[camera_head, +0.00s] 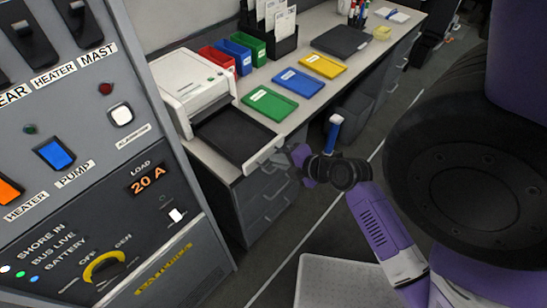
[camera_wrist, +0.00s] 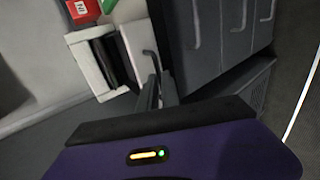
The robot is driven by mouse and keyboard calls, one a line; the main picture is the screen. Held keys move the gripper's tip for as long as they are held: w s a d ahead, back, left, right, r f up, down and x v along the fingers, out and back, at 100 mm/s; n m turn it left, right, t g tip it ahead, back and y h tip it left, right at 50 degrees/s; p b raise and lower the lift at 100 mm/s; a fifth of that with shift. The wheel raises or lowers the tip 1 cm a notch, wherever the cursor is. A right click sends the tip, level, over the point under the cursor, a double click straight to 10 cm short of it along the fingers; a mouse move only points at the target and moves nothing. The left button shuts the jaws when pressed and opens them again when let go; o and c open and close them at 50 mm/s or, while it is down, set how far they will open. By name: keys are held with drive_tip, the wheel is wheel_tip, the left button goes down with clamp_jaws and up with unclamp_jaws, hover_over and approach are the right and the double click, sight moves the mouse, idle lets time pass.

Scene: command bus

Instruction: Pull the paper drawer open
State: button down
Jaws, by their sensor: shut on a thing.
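The white printer (camera_head: 192,85) stands on the counter at the left in the head view. Its paper drawer (camera_head: 232,135) stands well out from the printer, showing a dark tray with a white front (camera_head: 264,153). My gripper (camera_head: 282,159) is at that front, shut on the drawer handle. In the wrist view the fingers (camera_wrist: 158,88) meet the dark, bent handle (camera_wrist: 150,56) beside the drawer's white front (camera_wrist: 135,42). The exact grip is partly hidden by the fingers.
Grey cabinet drawers (camera_head: 262,200) are below. A switch panel (camera_head: 95,150) fills the left. The floor aisle to the right has free room.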

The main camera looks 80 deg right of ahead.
drive_tip(key=shift+s+a+f+b, duration=0.1)
drive_tip(key=shift+s+a+b, duration=0.25)
drive_tip(key=shift+s, duration=0.3)
drive_tip(key=shift+s+a+b, duration=0.15)
drive_tip(key=shift+s+a, duration=0.35)
drive_tip(key=shift+s, duration=0.15)
drive_tip(key=shift+s+a+f+b, duration=0.1)
drive_tip(key=shift+s+a+b, duration=0.25)
drive_tip(key=shift+s, duration=0.3)
drive_tip(key=c, duration=1.7)
unclamp_jaws()
drive_tip(key=shift+o, duration=0.3)
drive_tip(key=shift+r, duration=0.1)
drive_tip(key=shift+r, duration=0.1)
wheel_tip(320, 180, up, 7)
drive_tip(key=s+a+p, duration=0.1)
drive_tip(key=s+p, duration=0.1)
drive_tip(key=p, duration=0.2)
drive_tip(key=shift+s+a, duration=0.25)
